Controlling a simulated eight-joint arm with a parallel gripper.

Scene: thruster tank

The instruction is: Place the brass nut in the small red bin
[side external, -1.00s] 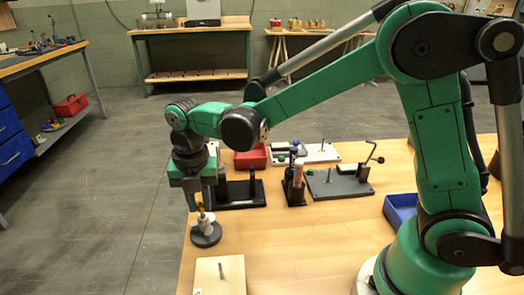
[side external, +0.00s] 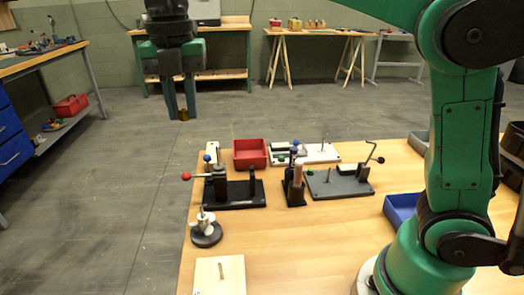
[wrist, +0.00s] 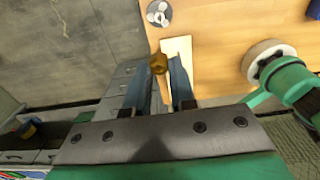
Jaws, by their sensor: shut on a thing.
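The brass nut (side external: 183,115) is between the tips of my gripper (side external: 181,108), which is shut on it and raised high above the table's left side in the side external view. In the wrist view the nut (wrist: 158,63) shows at the fingertips of my gripper (wrist: 165,70). The small red bin (side external: 250,153) stands on the wooden table at its far edge, lower and to the right of the gripper in the side external view. Its inside looks empty, though its floor is only partly visible. The bin is not in the wrist view.
A black fixture with a red-knobbed lever (side external: 232,193) stands in front of the bin. A grey crank fixture (side external: 340,184) and a blue bin (side external: 400,210) are to the right. A round-based stand (side external: 206,234) and a pale board with a peg (side external: 220,277) are at the near left.

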